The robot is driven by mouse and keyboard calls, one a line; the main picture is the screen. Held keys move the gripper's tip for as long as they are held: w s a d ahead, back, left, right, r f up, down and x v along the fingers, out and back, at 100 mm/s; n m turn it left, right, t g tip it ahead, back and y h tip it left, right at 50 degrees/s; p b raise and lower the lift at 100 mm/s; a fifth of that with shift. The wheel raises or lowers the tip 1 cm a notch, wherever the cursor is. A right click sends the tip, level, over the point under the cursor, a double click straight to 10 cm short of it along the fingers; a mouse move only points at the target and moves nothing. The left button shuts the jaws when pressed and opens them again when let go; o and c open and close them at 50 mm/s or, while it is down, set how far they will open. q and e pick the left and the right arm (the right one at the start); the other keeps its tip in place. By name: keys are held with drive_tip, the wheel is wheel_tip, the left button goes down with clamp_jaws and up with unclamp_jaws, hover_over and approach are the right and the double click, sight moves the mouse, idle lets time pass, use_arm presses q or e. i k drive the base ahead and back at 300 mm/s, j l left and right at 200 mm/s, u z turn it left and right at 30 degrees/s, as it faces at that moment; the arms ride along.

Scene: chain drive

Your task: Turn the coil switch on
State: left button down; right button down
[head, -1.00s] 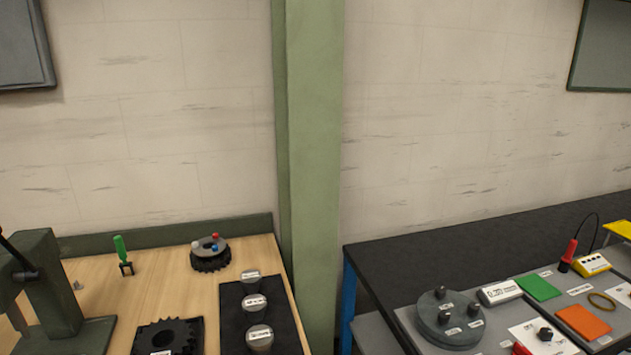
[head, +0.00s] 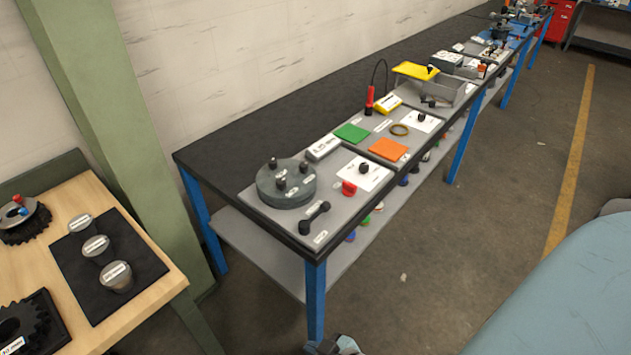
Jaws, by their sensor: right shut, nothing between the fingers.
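I cannot tell which control is the coil switch, because the labels are too small to read. On the near end of the long bench, a black knob (head: 364,169) sits on a white plate, with a red part (head: 349,188) beside it. Farther along, a second black knob (head: 421,117) sits on another white plate. My right gripper (head: 335,346) shows only in part at the bottom edge, shut and empty, below the bench and apart from it. My left gripper is not in view.
A round grey fixture (head: 286,187) with dark pegs, a dark handle-shaped part (head: 315,215), a green pad (head: 352,132) and an orange pad (head: 388,149) lie on the bench. A wooden table (head: 150,291) stands left, beside a green column. Floor (head: 475,265) right of the bench is open.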

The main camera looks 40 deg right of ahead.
sight(349, 189)
drive_tip(key=z, duration=1.4)
